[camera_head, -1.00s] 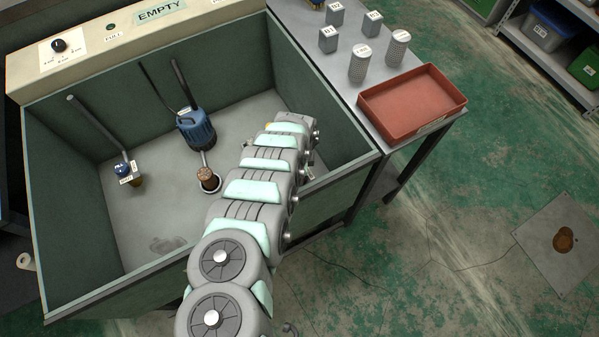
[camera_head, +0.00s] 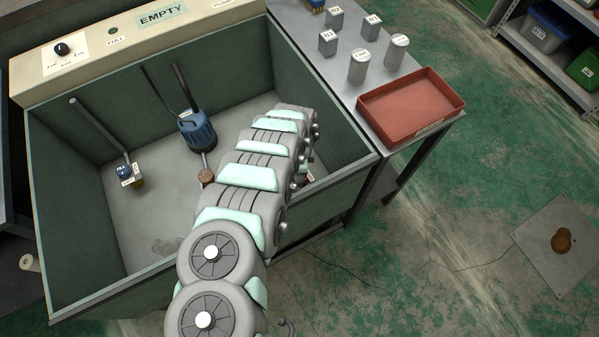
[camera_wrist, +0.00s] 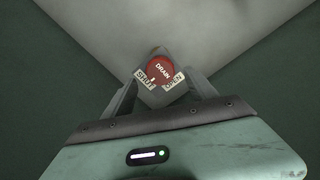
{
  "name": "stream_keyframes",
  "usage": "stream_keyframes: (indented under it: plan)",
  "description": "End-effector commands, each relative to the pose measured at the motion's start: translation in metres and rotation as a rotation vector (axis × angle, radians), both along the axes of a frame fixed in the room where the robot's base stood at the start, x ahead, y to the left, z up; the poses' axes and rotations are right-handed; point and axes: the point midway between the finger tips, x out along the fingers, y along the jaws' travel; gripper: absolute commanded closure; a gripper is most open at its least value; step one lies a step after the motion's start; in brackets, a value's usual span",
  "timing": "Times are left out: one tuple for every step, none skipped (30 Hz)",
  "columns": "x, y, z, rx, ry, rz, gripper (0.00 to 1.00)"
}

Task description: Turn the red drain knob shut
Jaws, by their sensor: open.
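The red drain knob (camera_wrist: 161,69) shows in the wrist view, a round red disc marked DRAIN on a light plate. The plate carries a SHUT label (camera_wrist: 146,81) at its lower left and an OPEN label (camera_wrist: 175,80) at its lower right. A small pale mark on the knob sits low, between the labels. My gripper (camera_wrist: 162,88) is open, with one finger on each side below the knob. I cannot tell whether the fingers touch it.
My arm reaches into a dark green tank (camera_head: 75,180). Inside stand a blue pump (camera_head: 197,130) and a blue-topped fitting (camera_head: 127,173). The side table holds a red tray (camera_head: 410,105) and several small canisters (camera_head: 358,66). Tank walls (camera_wrist: 65,85) rise close on both sides of the gripper.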

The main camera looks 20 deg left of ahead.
Motion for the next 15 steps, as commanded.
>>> stream_keyframes:
  plan:
    - [-0.001, 0.001, 0.014, 0.002, 0.002, -0.002, 0.33]
    - [-0.001, 0.001, 0.019, 0.002, 0.002, -0.002, 0.33]
    - [0.001, 0.001, 0.027, 0.003, -0.002, -0.002, 0.33]
    - [0.002, 0.001, 0.033, 0.004, -0.004, -0.003, 0.33]
    - [0.002, 0.001, 0.038, 0.004, -0.004, -0.002, 0.33]
    - [0.000, 0.001, 0.043, 0.003, -0.001, -0.001, 0.33]
    - [-0.001, 0.001, 0.046, 0.003, 0.000, -0.001, 0.33]
    - [0.000, 0.001, 0.051, 0.002, 0.000, -0.001, 0.33]
    - [0.000, 0.000, 0.056, 0.002, -0.001, -0.001, 0.33]
    - [0.001, 0.001, 0.059, 0.002, -0.002, -0.002, 0.33]
    - [0.001, 0.001, 0.062, 0.003, -0.003, -0.003, 0.33]
    - [0.001, 0.001, 0.065, 0.003, -0.003, -0.003, 0.33]
    - [0.001, 0.000, 0.066, 0.002, -0.002, -0.003, 0.33]
    - [0.001, 0.000, 0.068, 0.002, -0.002, -0.002, 0.33]
    - [0.001, 0.000, 0.068, 0.001, -0.002, -0.002, 0.33]
